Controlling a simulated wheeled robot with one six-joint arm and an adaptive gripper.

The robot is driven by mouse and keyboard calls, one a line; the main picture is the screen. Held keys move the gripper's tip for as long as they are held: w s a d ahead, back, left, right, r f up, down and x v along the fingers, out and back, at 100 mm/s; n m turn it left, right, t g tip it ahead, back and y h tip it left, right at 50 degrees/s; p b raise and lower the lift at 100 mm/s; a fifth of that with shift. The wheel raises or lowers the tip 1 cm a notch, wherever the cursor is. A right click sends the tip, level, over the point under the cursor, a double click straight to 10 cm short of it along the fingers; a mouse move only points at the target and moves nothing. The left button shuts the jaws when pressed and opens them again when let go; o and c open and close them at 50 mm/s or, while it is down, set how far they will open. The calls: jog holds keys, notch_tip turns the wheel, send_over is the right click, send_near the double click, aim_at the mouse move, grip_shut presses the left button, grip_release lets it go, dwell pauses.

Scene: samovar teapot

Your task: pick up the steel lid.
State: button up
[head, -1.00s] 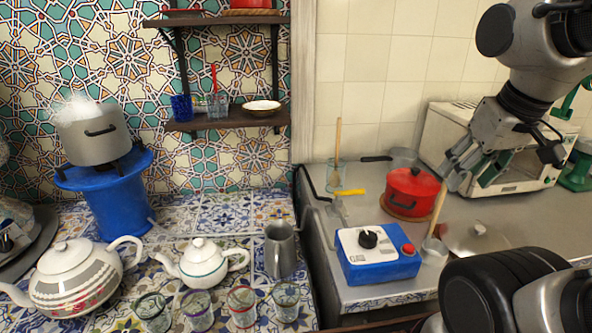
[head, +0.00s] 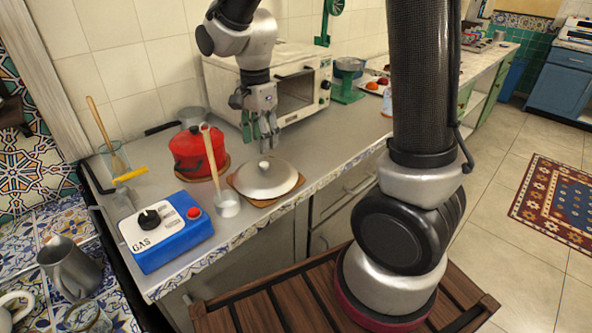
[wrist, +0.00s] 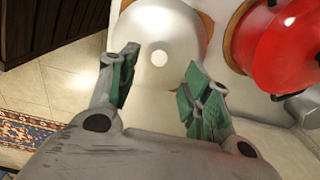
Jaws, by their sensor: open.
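The steel lid (head: 266,178) is a shallow silver dome with a small knob on top. It lies on a wooden board (head: 297,184) on the grey counter. My gripper (head: 262,140) is open and empty, above and just behind the lid in the head view, fingers pointing down. In the wrist view the lid (wrist: 158,45) shows at the top, beyond and between the green-padded fingertips of my gripper (wrist: 158,78). The fingers do not appear to touch it.
A red pot (head: 197,152) stands left of the lid. A white toaster oven (head: 290,85) stands behind. The counter's front edge is close.

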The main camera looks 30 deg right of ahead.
aim_at(264, 164)
jog(key=f, duration=0.8)
jog(key=shift+w+d, duration=0.15)
jog(key=shift+d, duration=0.15)
grip_shut()
